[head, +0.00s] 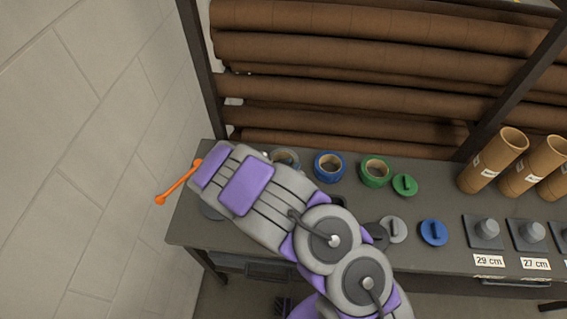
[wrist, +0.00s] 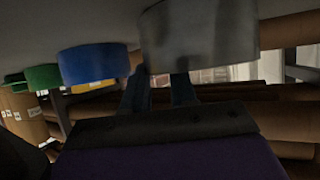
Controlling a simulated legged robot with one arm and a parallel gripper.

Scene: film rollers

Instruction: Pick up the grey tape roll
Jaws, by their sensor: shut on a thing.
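The grey tape roll (wrist: 205,38) is large and close in the wrist view, at the tips of my gripper (wrist: 160,86). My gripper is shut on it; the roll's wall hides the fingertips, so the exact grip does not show. In the head view the grey tape roll (head: 287,156) shows only in part behind my arm, at the back left of the table. My gripper is hidden by my arm there. I cannot tell whether the roll is clear of the table.
A blue tape roll (head: 329,166) and a green tape roll (head: 375,172) stand to the right on the dark table (head: 440,262). Round caps and cardboard tubes (head: 493,160) are farther right. A brown roll rack (head: 370,60) is behind, a wall (head: 80,150) left.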

